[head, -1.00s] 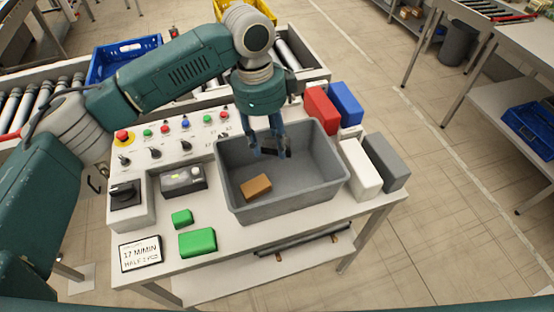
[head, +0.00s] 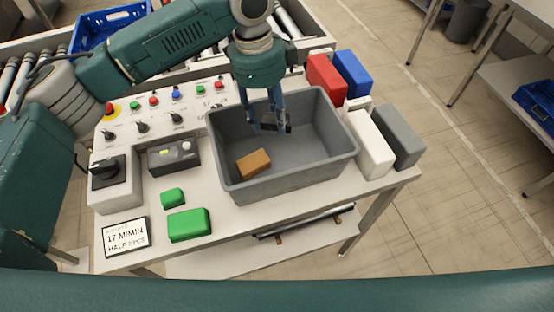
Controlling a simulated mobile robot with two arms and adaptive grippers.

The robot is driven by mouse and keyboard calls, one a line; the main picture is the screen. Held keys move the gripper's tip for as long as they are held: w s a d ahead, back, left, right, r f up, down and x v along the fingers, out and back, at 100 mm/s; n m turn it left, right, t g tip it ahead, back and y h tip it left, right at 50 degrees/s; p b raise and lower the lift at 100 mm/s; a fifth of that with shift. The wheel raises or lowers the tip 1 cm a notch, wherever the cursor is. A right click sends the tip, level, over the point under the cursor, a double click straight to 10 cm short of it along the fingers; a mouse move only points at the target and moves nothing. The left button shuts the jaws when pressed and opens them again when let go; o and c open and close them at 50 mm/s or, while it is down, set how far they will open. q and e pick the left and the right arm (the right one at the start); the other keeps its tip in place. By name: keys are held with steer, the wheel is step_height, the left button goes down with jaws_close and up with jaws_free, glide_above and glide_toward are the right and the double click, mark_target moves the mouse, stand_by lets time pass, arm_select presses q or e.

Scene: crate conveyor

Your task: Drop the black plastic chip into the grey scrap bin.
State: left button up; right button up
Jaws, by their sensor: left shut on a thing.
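The grey scrap bin (head: 295,182) stands on the white work table, open at the top. A brown block (head: 253,163) lies on its floor at the front left. My left gripper (head: 268,126) reaches down over the bin's back left part, its fingertips below the rim line in the picture. It is shut on the small dark, black plastic chip (head: 268,127), which the fingers partly hide. I cannot tell the exact height of the chip above the bin floor. My right gripper is not in view.
Red (head: 326,79), blue (head: 352,74), white (head: 368,145) and grey (head: 395,136) blocks stand right of the bin. Two green blocks (head: 188,225) lie in front left. A control panel (head: 150,123) with buttons and knobs lies to the left. A blue crate (head: 98,35) is behind.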

arm_select(q)
steer(key=o, duration=1.1)
steer(key=shift+c, duration=0.2)
steer(key=shift+r, duration=0.15)
step_height(320, 180, up, 12)
steer(key=a, duration=0.1)
steer(key=shift+a+f, duration=0.2)
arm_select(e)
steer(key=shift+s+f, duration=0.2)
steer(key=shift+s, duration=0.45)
arm_select(q)
steer(key=shift+w, duration=0.1)
